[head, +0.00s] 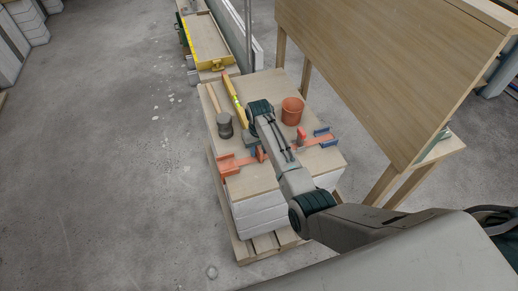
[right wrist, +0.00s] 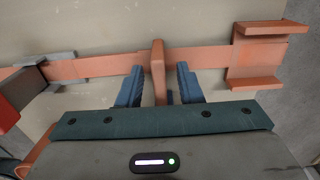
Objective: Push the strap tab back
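An orange strap (right wrist: 95,69) runs across the top of the pale stack, and it also shows in the head view (head: 317,139). An upright orange tab (right wrist: 158,72) stands up from the strap. My right gripper (right wrist: 160,82) is open. Its two blue fingers stand on either side of the tab, with a visible gap on each side. In the head view my right gripper (head: 257,151) is low over the strap near its left part, and the arm partly hides the strap. My left gripper is not in view.
A large wooden board (head: 400,70) rises at right.

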